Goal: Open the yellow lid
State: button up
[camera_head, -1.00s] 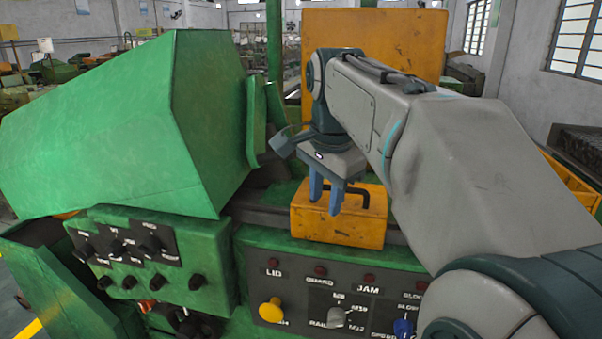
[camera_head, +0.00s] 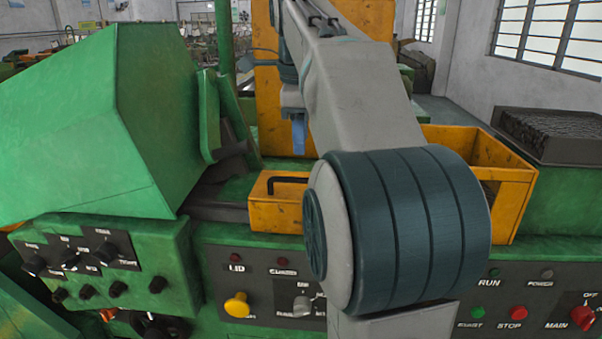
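The yellow lid (camera_head: 272,212) is a scuffed orange-yellow block with a black bar handle (camera_head: 286,180) on top. It sits on the green machine, left of centre, and my arm hides its right part. My gripper (camera_head: 298,138) is above and behind the lid, apart from the handle as far as I can see. One blue finger shows, pointing down; my arm covers the rest, so its opening is unclear.
A tall orange panel (camera_head: 268,100) stands behind my gripper. A green hood (camera_head: 90,110) rises at the left. An open orange bin (camera_head: 515,195) is at the right. Panels with knobs and a yellow button (camera_head: 237,305) run along the front.

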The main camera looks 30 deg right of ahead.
send_over(299, 194)
jog(key=s, duration=0.1)
notch_tip(299, 194, down, 8)
jog(key=shift+f, duration=0.2)
grip_shut()
